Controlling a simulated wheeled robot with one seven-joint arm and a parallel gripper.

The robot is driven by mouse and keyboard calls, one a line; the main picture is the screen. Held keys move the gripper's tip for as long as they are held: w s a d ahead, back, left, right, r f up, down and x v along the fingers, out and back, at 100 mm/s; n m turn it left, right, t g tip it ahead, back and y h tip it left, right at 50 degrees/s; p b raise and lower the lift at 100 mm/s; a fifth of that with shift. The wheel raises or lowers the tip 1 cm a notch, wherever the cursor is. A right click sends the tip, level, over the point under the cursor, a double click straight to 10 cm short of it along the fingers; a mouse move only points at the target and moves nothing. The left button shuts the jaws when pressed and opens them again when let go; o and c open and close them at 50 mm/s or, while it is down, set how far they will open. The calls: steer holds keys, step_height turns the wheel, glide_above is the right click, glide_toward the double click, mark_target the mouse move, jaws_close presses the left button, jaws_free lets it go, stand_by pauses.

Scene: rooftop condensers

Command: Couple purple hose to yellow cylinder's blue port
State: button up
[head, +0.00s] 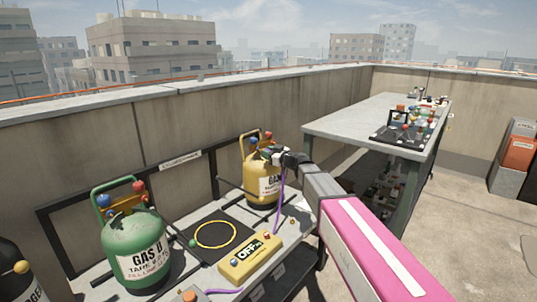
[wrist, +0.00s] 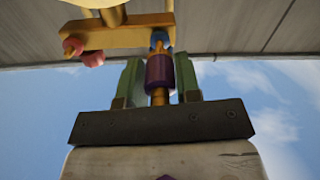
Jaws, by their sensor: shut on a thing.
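The yellow cylinder (head: 262,184) stands upright at the back right of the low bench. Its valve carries a blue port (head: 254,141) and a red one (head: 268,135). My gripper (head: 277,156) is at the valve, shut on the purple hose's end fitting. The purple hose (head: 281,190) hangs down from it in front of the cylinder. In the wrist view the purple fitting (wrist: 160,73) sits between the two green fingers. Its far end is lined up with the blue port (wrist: 159,39) and appears to meet it. I cannot tell whether it is locked on.
A green gas cylinder (head: 136,251) and a dark cylinder (head: 15,280) stand left. A yellow box marked OFF (head: 250,259) and a black mat (head: 208,236) with a yellow ring lie on the bench. A grey table (head: 350,120) stands right; the wall is close behind.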

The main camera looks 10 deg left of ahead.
steer(key=shift+x, duration=1.35)
stand_by(1.6)
steer(key=o, duration=1.1)
steer(key=v, duration=0.7)
steer(key=shift+s+d, duration=0.2)
steer(key=shift+d, duration=0.05)
steer(key=shift+f, duration=0.1)
